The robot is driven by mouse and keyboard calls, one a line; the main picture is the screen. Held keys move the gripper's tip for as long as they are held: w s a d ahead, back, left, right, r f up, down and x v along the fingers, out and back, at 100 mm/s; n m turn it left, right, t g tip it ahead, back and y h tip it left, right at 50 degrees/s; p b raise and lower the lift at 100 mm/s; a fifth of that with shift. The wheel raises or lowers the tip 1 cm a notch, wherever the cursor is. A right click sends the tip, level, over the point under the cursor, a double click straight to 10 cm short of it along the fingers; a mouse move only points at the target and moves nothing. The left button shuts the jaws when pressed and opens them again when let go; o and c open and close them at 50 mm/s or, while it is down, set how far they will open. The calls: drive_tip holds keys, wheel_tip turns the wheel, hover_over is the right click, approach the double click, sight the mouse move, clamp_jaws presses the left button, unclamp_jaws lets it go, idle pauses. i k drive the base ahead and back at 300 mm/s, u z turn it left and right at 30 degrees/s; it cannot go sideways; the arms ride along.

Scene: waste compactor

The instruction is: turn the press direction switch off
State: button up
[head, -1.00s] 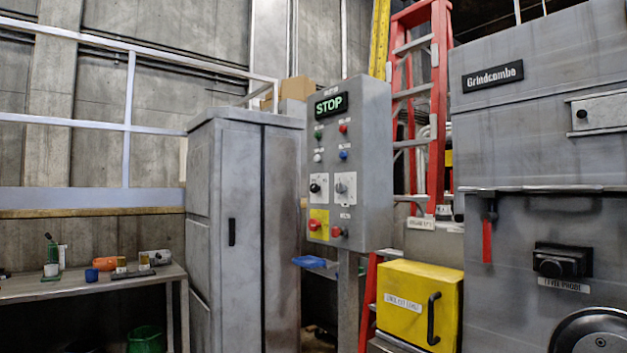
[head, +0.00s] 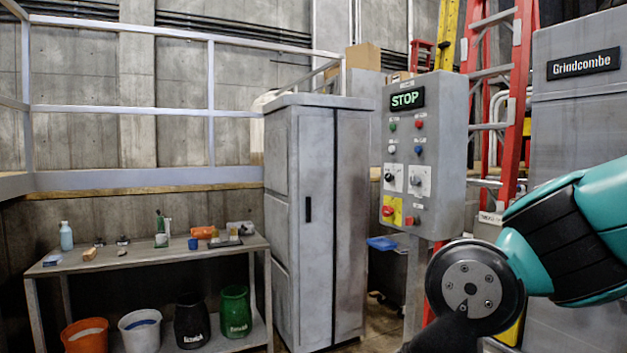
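The grey control box (head: 424,150) stands on a post right of centre, with a lit green STOP display (head: 407,98) at its top. Two rotary switches sit on pale plates at mid-height: one with a black knob (head: 390,177) and one with a grey knob (head: 420,181). Their labels are too small to read, so I cannot tell which is the press direction switch or how it is set. My teal and black arm reaches in from the right, below and in front of the box. My gripper's fingers are not in view; the arm touches none of the controls.
A red knob on a yellow plate (head: 389,211) and a red button (head: 411,221) sit below the switches. A grey cabinet (head: 315,220) stands left of the box. A workbench (head: 150,257) with buckets is farther left. A red ladder (head: 523,90) stands behind.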

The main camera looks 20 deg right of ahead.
sight(388, 178)
drive_tip(key=u, duration=0.25)
drive_tip(key=i, duration=4.8)
drive_tip(key=z, duration=4.1)
